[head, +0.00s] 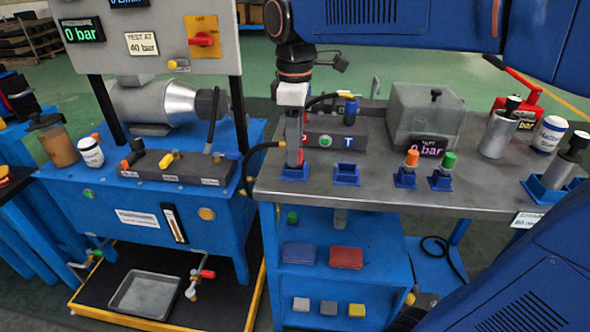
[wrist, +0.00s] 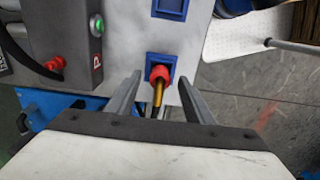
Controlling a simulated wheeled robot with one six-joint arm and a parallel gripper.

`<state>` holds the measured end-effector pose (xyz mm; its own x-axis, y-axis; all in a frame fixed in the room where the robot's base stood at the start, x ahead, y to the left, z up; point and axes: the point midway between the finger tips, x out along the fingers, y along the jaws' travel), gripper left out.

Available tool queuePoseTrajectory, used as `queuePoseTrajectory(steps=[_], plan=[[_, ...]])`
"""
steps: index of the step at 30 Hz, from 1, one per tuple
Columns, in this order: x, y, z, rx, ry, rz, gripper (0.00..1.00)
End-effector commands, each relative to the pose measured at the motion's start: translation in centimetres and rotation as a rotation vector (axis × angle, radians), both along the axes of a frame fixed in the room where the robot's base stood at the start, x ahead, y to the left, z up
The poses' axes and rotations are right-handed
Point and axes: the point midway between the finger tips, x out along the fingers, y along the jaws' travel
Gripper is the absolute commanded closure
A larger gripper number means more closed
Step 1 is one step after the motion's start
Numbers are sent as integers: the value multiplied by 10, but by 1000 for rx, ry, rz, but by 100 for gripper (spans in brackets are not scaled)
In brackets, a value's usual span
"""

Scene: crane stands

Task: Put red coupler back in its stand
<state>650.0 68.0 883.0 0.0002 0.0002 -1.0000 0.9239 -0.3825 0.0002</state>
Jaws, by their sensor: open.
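The red coupler (wrist: 158,74) shows in the wrist view, with a red collar and a brass stem pointing toward the camera. Its red end is at a blue square stand (wrist: 161,58); I cannot tell how deep it sits. My gripper (wrist: 159,80) is open, with one finger on each side of the coupler and visible gaps. In the head view my gripper (head: 293,150) points down over the left blue stand (head: 294,174) at the bench edge, and mostly hides the coupler. A second blue stand (head: 346,175) to the right is empty.
An orange-topped coupler (head: 411,159) and a green-topped coupler (head: 447,163) stand in blue stands farther right. A block with ports (head: 335,141) and a black hose are just behind my gripper. A grey box (head: 425,115) stands at the back. The bench front is open.

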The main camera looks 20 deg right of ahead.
Motion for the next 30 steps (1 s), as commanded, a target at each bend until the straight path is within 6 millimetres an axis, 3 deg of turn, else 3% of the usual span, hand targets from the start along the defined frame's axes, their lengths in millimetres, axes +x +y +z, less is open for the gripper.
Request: queuePoseTrajectory(steps=[16,30], plan=[[0,0,35,0,-1,0,52],[0,0,40,0,0,0,52]])
